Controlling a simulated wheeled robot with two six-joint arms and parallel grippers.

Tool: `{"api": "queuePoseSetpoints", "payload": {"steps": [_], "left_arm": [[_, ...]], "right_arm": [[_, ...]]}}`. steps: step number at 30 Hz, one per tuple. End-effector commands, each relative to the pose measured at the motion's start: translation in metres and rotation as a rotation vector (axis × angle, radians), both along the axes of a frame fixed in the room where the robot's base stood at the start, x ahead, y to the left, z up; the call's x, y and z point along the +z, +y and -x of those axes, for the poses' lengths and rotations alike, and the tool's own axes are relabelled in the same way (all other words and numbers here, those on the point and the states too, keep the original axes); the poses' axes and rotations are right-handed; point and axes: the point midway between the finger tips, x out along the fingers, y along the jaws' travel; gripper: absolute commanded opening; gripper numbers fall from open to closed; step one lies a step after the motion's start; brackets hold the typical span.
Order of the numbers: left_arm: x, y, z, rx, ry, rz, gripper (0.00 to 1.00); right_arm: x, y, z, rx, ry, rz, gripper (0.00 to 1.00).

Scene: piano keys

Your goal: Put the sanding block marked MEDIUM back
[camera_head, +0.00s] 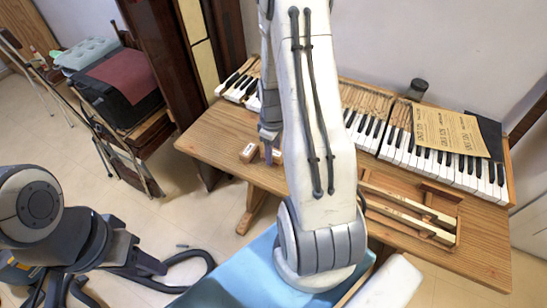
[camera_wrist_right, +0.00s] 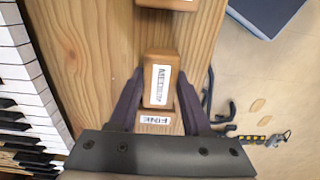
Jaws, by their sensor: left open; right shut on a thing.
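The orange-brown sanding block labelled MEDIUM (camera_wrist_right: 160,82) is between the fingers of my right gripper (camera_wrist_right: 157,100) in the right wrist view, and the gripper is shut on it. A block labelled FINE (camera_wrist_right: 157,122) shows just below it in that view; I cannot tell whether the two touch. A third block (camera_wrist_right: 168,3) with a white label is cut off at the top. In the head view my right gripper (camera_head: 270,148) is over the bench's left part, partly hidden by my arm, near a labelled block (camera_head: 248,152). My left gripper (camera_head: 105,283) is open and low at left, away from the bench.
The wooden bench (camera_head: 205,139) carries piano keys (camera_head: 365,130), with brown paper sheets (camera_head: 450,132) at right. A wooden tray (camera_head: 410,212) with slats lies at the front right. A black hose (camera_head: 190,282) lies on the floor.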

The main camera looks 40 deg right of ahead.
Motion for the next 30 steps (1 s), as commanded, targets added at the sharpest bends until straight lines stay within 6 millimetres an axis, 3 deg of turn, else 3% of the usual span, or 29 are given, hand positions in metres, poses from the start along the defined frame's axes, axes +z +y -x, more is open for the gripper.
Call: {"api": "queuePoseSetpoints", "payload": {"steps": [6,18,19,21,30], "left_arm": [[0.003,0.0,0.0,0.0,0.0,0.0,0.5],[-0.001,0.0,0.0,0.0,0.0,0.0,0.5],[-0.001,0.0,0.0,0.0,0.0,0.0,0.5],[0.0,0.0,0.0,0.0,0.0,0.0,0.5],[0.001,0.0,0.0,0.0,0.0,0.0,0.5]], "right_arm": [[-0.029,0.0,0.001,0.0,0.001,-0.001,0.0],[-0.035,0.0,0.001,0.0,0.0,0.0,0.0],[-0.034,0.0,0.001,0.0,0.0,0.0,0.52],[-0.033,0.0,0.001,0.0,0.0,0.0,0.78],[-0.033,0.0,0.001,0.0,0.0,0.0,0.78]]}}
